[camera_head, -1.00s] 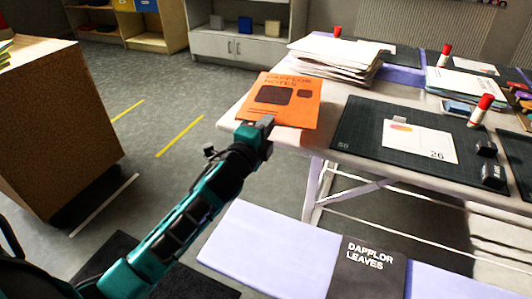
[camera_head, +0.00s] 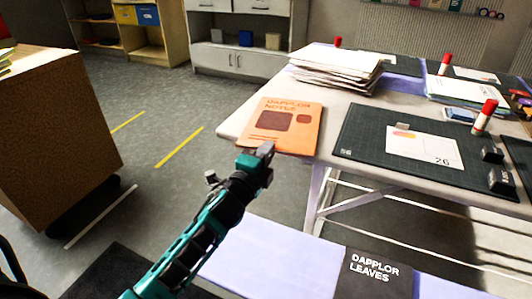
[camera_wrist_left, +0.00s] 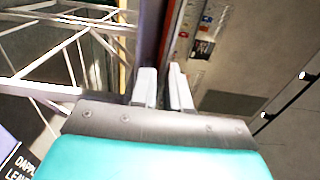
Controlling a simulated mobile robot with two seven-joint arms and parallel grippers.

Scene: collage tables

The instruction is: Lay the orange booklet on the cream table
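The orange booklet (camera_head: 287,124), with dark cover print, is roughly level at the near left corner of the cream table (camera_head: 329,113). Its near edge reaches the table's front edge; whether its underside touches the top all over I cannot tell. My left gripper (camera_head: 266,150) is at the booklet's near edge, its fingers pinching that edge. In the left wrist view the two pale fingers (camera_wrist_left: 163,88) stand close together with a narrow dark gap, the booklet hardly distinguishable there. My right gripper is out of view.
A paper stack (camera_head: 335,70) lies behind the booklet. A dark green cutting mat (camera_head: 370,135) with a card (camera_head: 425,148) lies to its right, near a red-capped glue stick (camera_head: 484,117). A lilac table (camera_head: 275,255) with a dark booklet (camera_head: 372,275) is in front.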

